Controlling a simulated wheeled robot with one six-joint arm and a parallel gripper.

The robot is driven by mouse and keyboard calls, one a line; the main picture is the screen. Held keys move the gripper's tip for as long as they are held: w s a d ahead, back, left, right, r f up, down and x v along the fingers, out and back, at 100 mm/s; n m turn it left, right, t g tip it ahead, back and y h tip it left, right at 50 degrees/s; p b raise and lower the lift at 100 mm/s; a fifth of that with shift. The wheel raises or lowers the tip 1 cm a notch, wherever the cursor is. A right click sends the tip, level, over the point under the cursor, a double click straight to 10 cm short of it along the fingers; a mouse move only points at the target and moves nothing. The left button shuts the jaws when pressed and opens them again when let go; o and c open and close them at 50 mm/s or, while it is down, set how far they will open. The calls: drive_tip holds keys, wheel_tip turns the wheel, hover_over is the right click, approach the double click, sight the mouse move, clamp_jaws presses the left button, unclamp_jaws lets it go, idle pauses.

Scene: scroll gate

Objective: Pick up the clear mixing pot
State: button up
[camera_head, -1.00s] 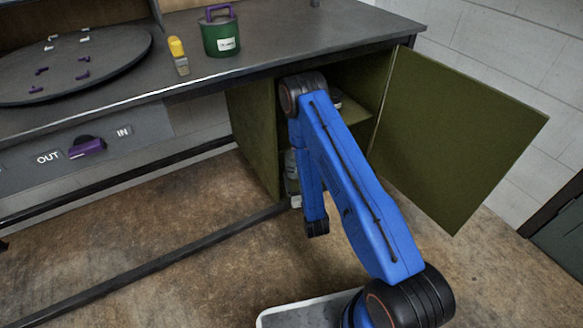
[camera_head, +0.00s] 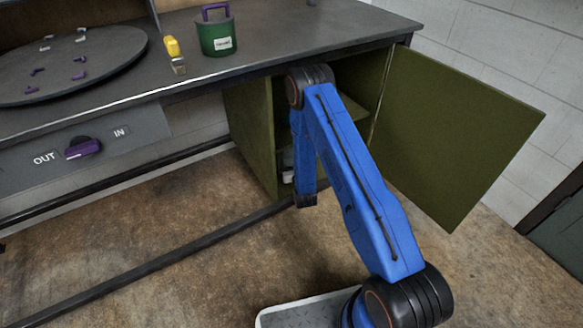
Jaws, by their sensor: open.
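No clear mixing pot can be made out for certain. A small grey and white item (camera_head: 287,172) shows in the lower part of the open green cabinet (camera_head: 253,135), mostly hidden by my blue arm. I cannot tell whether it is the pot. My arm reaches to the cabinet opening, with its forearm hanging down in front and ending in a dark wrist part (camera_head: 306,200). My gripper itself is hidden behind the forearm or inside the cabinet, so I cannot see what it touches.
The cabinet door (camera_head: 455,135) stands wide open to the right. The dark bench top (camera_head: 300,35) above holds a green pot with a purple handle (camera_head: 217,33), a yellow-handled brush (camera_head: 173,52) and a round disc (camera_head: 70,65). A purple knob (camera_head: 84,148) sits between OUT and IN. A low bar (camera_head: 150,262) crosses the floor.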

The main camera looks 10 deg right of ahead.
sight(290, 151)
drive_tip(key=shift+w+f, duration=0.1)
drive_tip(key=shift+w, duration=1.6)
drive_tip(key=c, duration=1.8)
drive_tip(key=shift+c, duration=1)
